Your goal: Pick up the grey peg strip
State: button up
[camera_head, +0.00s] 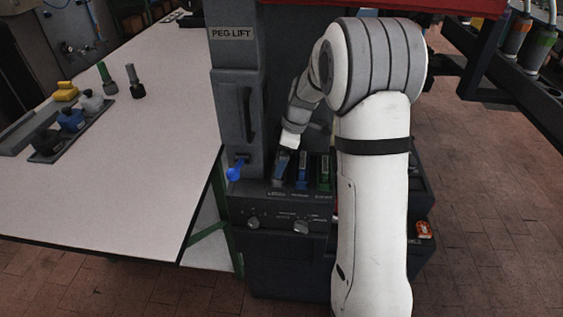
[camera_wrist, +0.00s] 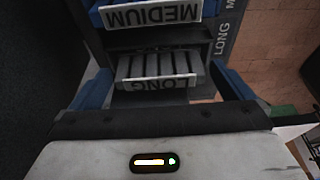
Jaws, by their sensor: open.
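The grey peg strip (camera_wrist: 160,66) sits in a dark slot, with several grey ridges and a white label reading LONG in the wrist view. In the head view it appears to be the leftmost slot piece (camera_head: 281,168), partly hidden under my arm's end. My gripper (camera_wrist: 160,72) is open, its blue fingers on the left and right of the strip. I see no finger contact with the strip. In the head view my gripper's fingers are too small and covered to make out.
A blue strip (camera_head: 303,172) labelled MEDIUM and a green one (camera_head: 325,172) stand right of the grey strip. The PEG LIFT column (camera_head: 235,100) rises close on the left, with a blue lever (camera_head: 235,172). A white table (camera_head: 140,180) lies left, holding several pegs and a tray.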

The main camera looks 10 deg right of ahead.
jog(key=shift+a+f, duration=0.1)
jog(key=shift+f, duration=0.2)
jog(key=shift+c, duration=0.3)
jog(key=c, duration=0.6)
jog(key=shift+r, duration=0.1)
jog(key=shift+c, duration=0.2)
